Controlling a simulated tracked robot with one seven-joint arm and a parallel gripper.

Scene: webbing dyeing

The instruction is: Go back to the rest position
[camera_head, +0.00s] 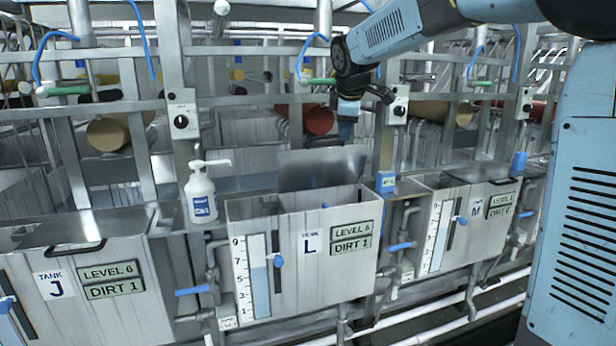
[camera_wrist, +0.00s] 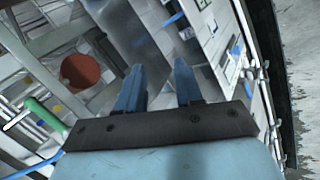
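My gripper (camera_head: 347,132) hangs fingers-down above tank L (camera_head: 300,285), near the upper edge of its raised metal lid (camera_head: 322,168). In the wrist view my gripper (camera_wrist: 158,85) shows two blue fingers apart with nothing between them. Tank L carries labels reading LEVEL 6 and DIRT 1. Its lid stands tilted up at the back, and I cannot tell whether the fingers touch it. The inside of the tank is mostly hidden.
Tank J (camera_head: 120,320) at left has its lid down; tank M (camera_head: 435,240) is at right. A white pump bottle (camera_head: 201,196) and a blue-topped box (camera_head: 386,181) stand between tanks. Metal frames, rollers and blue hoses (camera_head: 140,38) crowd the space behind.

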